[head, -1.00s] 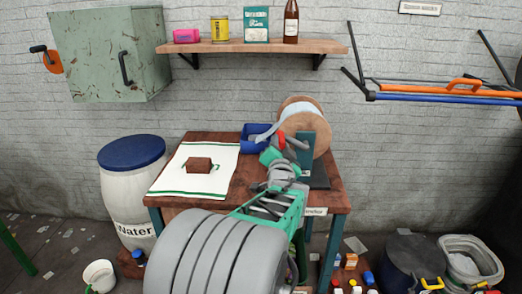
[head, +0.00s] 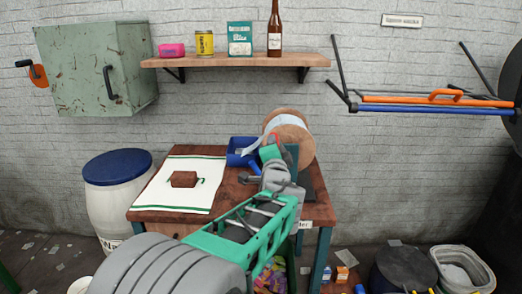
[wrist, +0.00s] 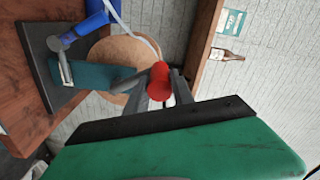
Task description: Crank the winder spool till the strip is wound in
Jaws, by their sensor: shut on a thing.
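The winder spool (head: 292,135) is a tan wooden disc reel on a teal stand (head: 293,155) at the table's back right. A pale strip (head: 252,147) runs from it over the blue bin. In the wrist view the spool (wrist: 122,52) stands behind the teal stand (wrist: 105,78), and the strip (wrist: 146,42) curves past its edge. My gripper (head: 270,146) is at the crank, in front of the spool. In the wrist view its fingers (wrist: 160,95) are shut on the red crank knob (wrist: 160,78).
The blue bin (head: 238,157) sits left of the spool. A white cloth (head: 170,198) with a brown block (head: 184,179) covers the table's left part. A shelf (head: 235,61) with a bottle is above. A barrel (head: 112,200) stands at left.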

